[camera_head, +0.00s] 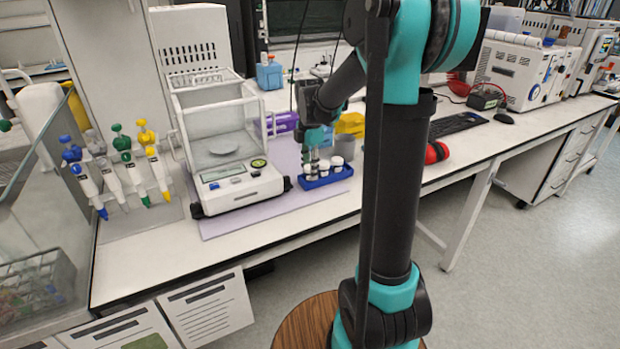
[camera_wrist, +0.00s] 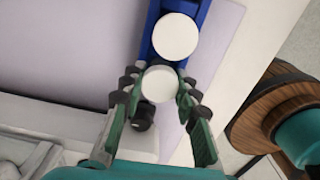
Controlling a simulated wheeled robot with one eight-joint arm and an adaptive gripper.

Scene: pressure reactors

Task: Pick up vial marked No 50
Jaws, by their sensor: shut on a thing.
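My gripper (camera_wrist: 158,88) is shut on a white-capped vial (camera_wrist: 159,84), with one green-and-black finger on each side of the cap. No marking such as No 50 can be read on it. A second white-capped vial (camera_wrist: 175,37) stands just beyond it in the blue rack (camera_wrist: 150,22). In the head view my gripper (camera_head: 313,158) points down over the left end of the blue rack (camera_head: 330,181). More white-capped vials (camera_head: 337,163) stand to its right in the rack. I cannot tell whether the held vial is clear of the rack.
A balance (camera_head: 229,172) with a glass enclosure stands left of the rack. A lilac mat (camera_head: 225,222) lies under both. Pipettes (camera_head: 145,165) hang further left. A red object (camera_head: 436,152) lies on the bench to the right. Bare bench (camera_head: 135,262) shows along the front left.

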